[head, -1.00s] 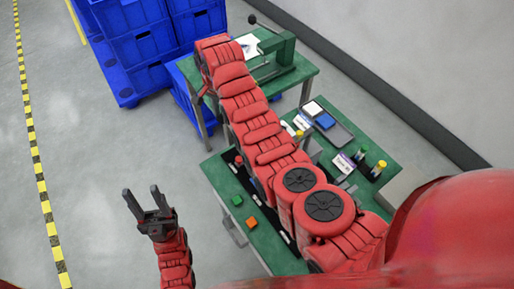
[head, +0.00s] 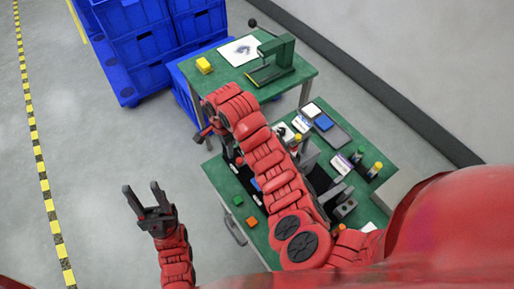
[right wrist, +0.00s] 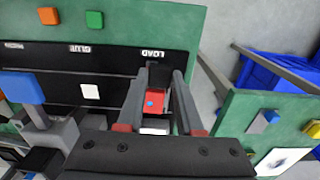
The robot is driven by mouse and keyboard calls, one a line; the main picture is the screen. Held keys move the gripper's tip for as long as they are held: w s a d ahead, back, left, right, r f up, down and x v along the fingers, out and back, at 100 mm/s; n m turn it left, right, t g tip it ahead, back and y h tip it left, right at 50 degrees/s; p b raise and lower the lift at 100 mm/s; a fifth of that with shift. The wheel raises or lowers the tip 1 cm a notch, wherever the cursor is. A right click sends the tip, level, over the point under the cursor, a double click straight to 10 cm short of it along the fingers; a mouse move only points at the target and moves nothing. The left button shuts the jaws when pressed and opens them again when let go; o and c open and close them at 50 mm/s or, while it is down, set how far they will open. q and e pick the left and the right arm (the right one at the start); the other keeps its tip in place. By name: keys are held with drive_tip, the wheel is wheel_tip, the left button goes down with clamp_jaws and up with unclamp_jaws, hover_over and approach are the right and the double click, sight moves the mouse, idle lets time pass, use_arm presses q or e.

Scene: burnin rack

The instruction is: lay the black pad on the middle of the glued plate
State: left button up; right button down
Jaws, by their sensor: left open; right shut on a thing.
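My right gripper (right wrist: 160,82) shows in the right wrist view, pointing down over the LOAD end of a black mat (right wrist: 40,58). It is shut on a small dark piece, seemingly the black pad (right wrist: 160,74), at its fingertips. A red plate (right wrist: 155,103) with a small blue spot shows between the fingers, below the pad in the picture. Whether pad and plate touch, I cannot tell. In the head view the right arm hides the right fingertips and the plate. My left gripper (head: 149,205) is open and empty over the floor, left of the table.
Green block (head: 237,200) and orange block (head: 251,222) lie on the near green table. A grey tray (head: 338,135) and bottles stand at its right. A far table holds a green press (head: 275,62), a yellow block (head: 204,65) and a white sheet (head: 236,50). Blue crates (head: 140,50) stand behind.

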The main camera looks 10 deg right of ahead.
drive_tip(key=s+f+p, duration=0.2)
drive_tip(key=s, duration=0.7)
drive_tip(key=shift+m, duration=0.3)
drive_tip(key=w+d+b, duration=0.1)
drive_tip(key=w+d, duration=0.2)
drive_tip(key=w+d+f+b, duration=0.1)
drive_tip(key=w+d+b, duration=0.1)
drive_tip(key=w+d, duration=0.1)
drive_tip(key=w+d+b, duration=0.1)
drive_tip(key=w+d, duration=0.3)
drive_tip(key=w, duration=0.1)
drive_tip(key=shift+w+d+f+b, duration=0.1)
drive_tip(key=shift+w+f+b, duration=0.05)
drive_tip(key=shift+b, duration=0.2)
drive_tip(key=shift+w+d, duration=0.25)
drive_tip(key=shift+d, duration=0.1)
wheel_tip(320, 180, down, 2)
drive_tip(key=shift+f+p, duration=0.1)
drive_tip(key=shift+p, duration=0.75)
drive_tip(key=shift+f, duration=0.65)
